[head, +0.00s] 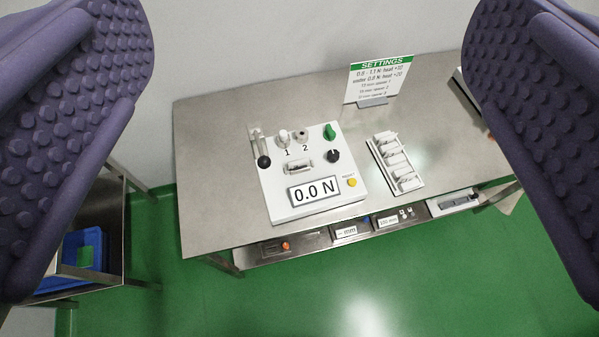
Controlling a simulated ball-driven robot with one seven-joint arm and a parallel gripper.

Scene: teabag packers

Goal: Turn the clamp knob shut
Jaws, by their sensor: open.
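A white tester box (277,204) stands on the steel bench, with a display (314,193) reading 0.0 N. On its top right are a green knob (329,132) and a black knob (333,156); I cannot tell which is the clamp knob. Two small metal fittings, labelled 1 (284,137) and 2 (302,137), sit at the back. A lever with a black ball (263,161) is at the left edge. My gripper (307,150) is open and empty, its purple studded fingers wide at both picture sides. The box lies in the gap beyond them, apart from the fingers.
A white tray (375,154) of small packets lies right of the box. A SETTINGS sign (379,80) stands behind it. A lower shelf (312,247) holds several small devices. A steel rack with a blue bin (75,243) is at left. The green floor (360,300) in front is clear.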

